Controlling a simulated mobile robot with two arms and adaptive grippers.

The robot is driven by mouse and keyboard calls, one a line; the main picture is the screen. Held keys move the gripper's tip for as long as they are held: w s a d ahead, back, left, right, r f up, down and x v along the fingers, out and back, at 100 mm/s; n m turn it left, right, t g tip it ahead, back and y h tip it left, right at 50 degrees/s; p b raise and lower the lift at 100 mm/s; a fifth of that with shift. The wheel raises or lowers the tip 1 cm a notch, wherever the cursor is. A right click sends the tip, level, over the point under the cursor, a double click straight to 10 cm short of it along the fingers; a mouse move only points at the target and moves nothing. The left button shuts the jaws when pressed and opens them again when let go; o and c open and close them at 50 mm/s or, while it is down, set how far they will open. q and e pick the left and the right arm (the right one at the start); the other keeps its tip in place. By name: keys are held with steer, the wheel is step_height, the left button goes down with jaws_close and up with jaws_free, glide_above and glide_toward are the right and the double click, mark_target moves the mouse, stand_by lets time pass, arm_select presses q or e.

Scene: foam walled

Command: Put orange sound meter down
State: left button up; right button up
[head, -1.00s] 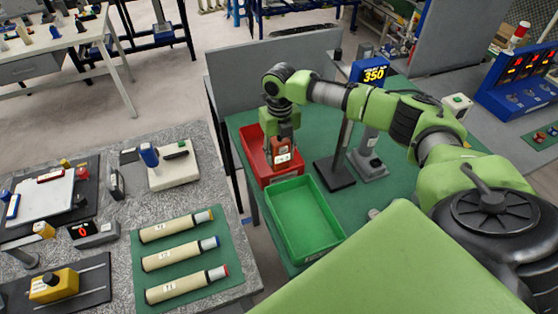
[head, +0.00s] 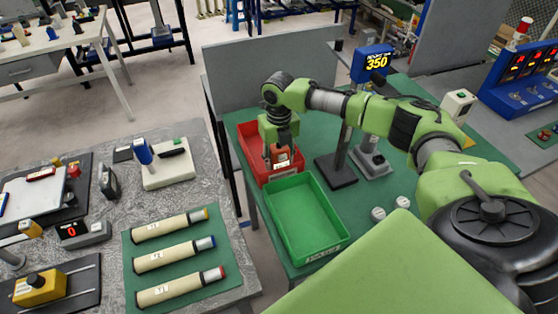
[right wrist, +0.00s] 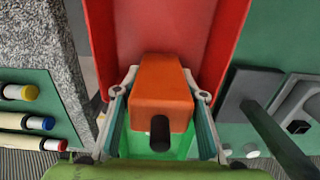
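The orange sound meter (head: 281,158) is in my right gripper (head: 282,155), within the outline of the red bin (head: 250,140) near its front end. In the right wrist view the orange meter (right wrist: 161,92) stands between the two fingers (right wrist: 161,85), whose tips appear to touch its sides. A dark round tip on the meter points toward the camera. The red bin (right wrist: 222,45) lies beyond and around it. I cannot tell whether the meter's base touches the bin floor. My left gripper is not in view.
An empty green bin (head: 300,215) adjoins the red bin's front. A dark-based stand (head: 336,172) is close to the right, by a blue display reading 350 (head: 372,64). A grey partition (head: 270,75) stands behind. A granite table (head: 205,175) with tubes is left.

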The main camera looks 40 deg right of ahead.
steer(key=o, duration=0.3)
steer(key=shift+o, duration=0.2)
steer(key=shift+r, duration=0.2)
step_height(320, 180, up, 10)
steer(key=p, duration=1)
steer(key=shift+r+p, duration=0.5)
steer(key=shift+r, duration=0.45)
steer(key=shift+f, duration=0.1)
